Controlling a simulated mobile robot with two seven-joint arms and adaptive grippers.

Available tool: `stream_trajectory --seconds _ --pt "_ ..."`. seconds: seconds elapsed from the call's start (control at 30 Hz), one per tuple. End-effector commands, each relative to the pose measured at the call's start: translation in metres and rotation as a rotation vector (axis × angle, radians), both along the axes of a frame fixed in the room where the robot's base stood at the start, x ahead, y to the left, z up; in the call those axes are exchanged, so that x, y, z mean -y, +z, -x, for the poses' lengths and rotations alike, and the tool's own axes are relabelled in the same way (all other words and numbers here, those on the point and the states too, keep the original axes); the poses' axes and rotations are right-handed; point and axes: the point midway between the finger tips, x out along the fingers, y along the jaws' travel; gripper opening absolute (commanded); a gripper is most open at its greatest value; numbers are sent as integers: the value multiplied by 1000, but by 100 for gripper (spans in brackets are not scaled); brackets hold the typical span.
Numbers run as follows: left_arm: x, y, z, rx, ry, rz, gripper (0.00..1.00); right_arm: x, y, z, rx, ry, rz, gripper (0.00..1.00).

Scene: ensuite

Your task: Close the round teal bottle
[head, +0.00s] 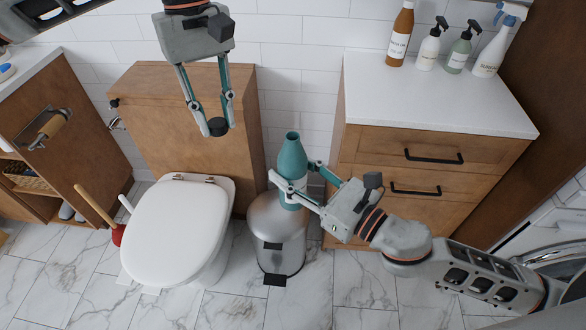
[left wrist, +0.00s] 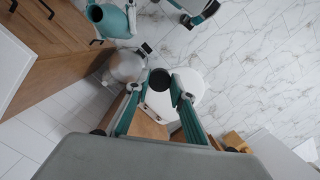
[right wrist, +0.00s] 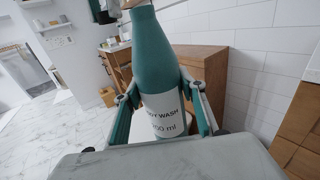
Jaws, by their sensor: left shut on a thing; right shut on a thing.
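The round teal bottle (head: 292,160) is upright above the metal bin, with its neck open at the top. It has a white label reading "WASH" in the right wrist view (right wrist: 160,75). My right gripper (head: 296,184) is shut around its body from the right. My left gripper (head: 217,127) is shut on a small black cap (head: 218,126), held above the toilet's back edge, to the left of and a little higher in the picture than the bottle's mouth. The cap also shows between the fingers in the left wrist view (left wrist: 160,81).
The metal bin (head: 276,240) stands below the bottle, beside the toilet (head: 178,225). A drawer cabinet with a white top (head: 430,100) stands at right, with several bottles at its back. A red plunger (head: 118,234) is at left.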

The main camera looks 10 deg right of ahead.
Motion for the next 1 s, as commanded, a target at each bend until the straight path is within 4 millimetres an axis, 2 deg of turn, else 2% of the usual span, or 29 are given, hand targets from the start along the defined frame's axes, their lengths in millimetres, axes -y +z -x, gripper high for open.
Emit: stream_trajectory --seconds 0.03,0.2,0.4,0.6,1.0 --pt "19 9 2 8 24 2 16 0 2 0 3 0 -1 2" --pt "71 31 12 24 128 5 16 0 2 0 3 0 -1 2" --pt "112 48 24 37 216 6 16 0 2 0 3 0 -1 2" --pt "127 54 30 42 252 5 16 0 2 0 3 0 -1 2" --pt "128 52 31 41 253 5 16 0 2 0 3 0 -1 2"
